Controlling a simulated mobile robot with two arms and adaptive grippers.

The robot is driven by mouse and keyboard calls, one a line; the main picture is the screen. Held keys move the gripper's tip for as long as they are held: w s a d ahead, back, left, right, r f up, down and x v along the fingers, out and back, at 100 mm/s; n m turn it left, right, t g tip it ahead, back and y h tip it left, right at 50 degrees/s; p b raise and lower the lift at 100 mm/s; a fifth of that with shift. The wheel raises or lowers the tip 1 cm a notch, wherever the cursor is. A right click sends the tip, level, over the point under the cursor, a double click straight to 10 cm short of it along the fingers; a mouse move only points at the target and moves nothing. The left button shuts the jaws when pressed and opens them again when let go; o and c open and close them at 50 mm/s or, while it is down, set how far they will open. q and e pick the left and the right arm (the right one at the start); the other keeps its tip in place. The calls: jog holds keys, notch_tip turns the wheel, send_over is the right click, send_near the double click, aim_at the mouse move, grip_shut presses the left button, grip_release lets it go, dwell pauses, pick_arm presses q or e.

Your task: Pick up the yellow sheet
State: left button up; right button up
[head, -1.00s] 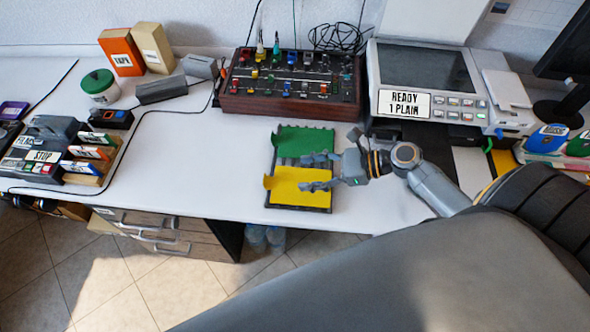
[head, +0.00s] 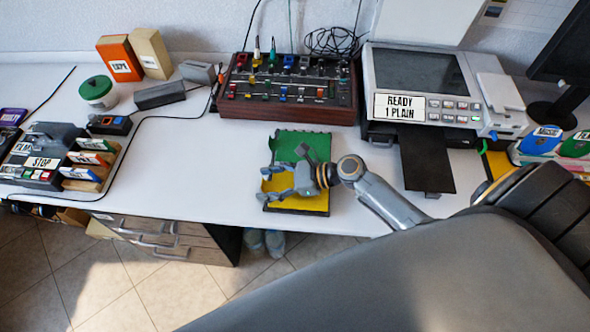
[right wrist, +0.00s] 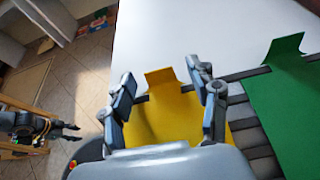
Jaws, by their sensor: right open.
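The yellow sheet (head: 308,204) lies on the near part of a dark slatted rack (right wrist: 254,138), with its left end curled up. It also shows in the right wrist view (right wrist: 163,112). My right gripper (head: 270,183) is open above the yellow sheet, fingers pointing left toward the curled end. In the right wrist view its fingers (right wrist: 160,78) stand on either side of the sheet, apart and empty. The gripper hides part of the sheet. What looks like my left gripper (right wrist: 68,132) shows small at the left of the right wrist view; its opening is unclear.
A green sheet (head: 298,142) lies on the rack just behind the yellow one. Behind are a control box (head: 290,108) with knobs and a printer (head: 425,75) with a dark tray (head: 425,165). The white desk (head: 185,180) is clear left of the rack.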

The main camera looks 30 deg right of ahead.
jog(key=shift+c, duration=0.3)
jog(key=c, duration=0.8)
jog(key=shift+o, duration=0.2)
jog(key=shift+r, duration=0.1)
